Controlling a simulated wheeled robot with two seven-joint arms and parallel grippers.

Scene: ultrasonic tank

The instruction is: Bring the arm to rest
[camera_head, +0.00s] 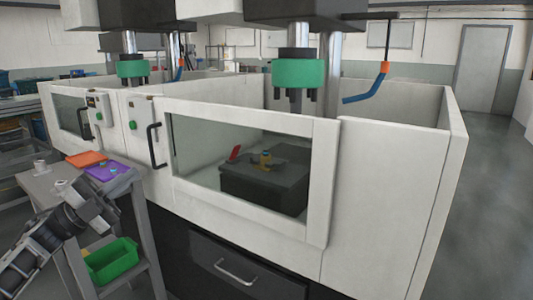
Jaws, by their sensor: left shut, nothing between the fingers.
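My left arm comes in from the lower left, and my left gripper (100,207) is over the near end of a grey table (130,178). Its fingers are small and partly lost against the arm, but they look shut and empty. It is nearer to me than the trays and apart from them. My right arm and gripper are not in view.
An orange tray (86,158) and a purple tray (98,174) with small pieces sit on the table. A green bin (112,262) is below. A white machine enclosure (390,180) with a window fills the middle. Open floor (490,190) lies to the right.

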